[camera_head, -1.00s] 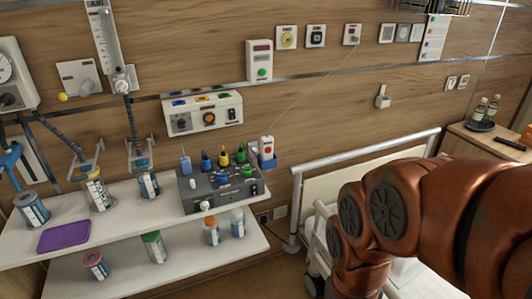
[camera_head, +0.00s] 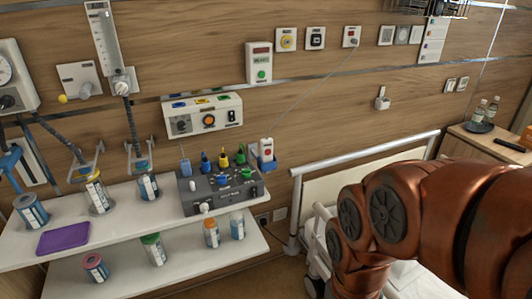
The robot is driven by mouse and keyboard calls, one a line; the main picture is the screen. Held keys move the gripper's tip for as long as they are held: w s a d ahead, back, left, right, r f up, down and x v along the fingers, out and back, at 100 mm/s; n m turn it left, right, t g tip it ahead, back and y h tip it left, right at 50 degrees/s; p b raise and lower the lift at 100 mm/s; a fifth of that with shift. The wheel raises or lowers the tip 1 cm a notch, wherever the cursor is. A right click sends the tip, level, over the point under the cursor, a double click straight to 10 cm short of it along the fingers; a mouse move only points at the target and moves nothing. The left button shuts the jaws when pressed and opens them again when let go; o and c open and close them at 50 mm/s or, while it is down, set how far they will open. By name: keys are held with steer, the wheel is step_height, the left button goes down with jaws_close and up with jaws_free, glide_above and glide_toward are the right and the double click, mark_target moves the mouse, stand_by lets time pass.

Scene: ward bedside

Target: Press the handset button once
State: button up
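The handset (camera_head: 267,146) is small and white with a red button (camera_head: 268,153) on its front. It sits upright in a blue holder (camera_head: 264,164) beside the right end of a dark grey control box. A thin cord runs from it up to a wall socket plate (camera_head: 351,36). My copper-coloured arm fills the lower right of the view, to the right of the handset and apart from it. My gripper is out of view.
The grey control box (camera_head: 225,195) with coloured plugs stands on the upper white shelf (camera_head: 130,222), left of the handset, with several jars and a purple tray (camera_head: 63,238). A bed rail (camera_head: 360,152) lies between the handset and my arm. A wall panel (camera_head: 203,116) hangs above the box.

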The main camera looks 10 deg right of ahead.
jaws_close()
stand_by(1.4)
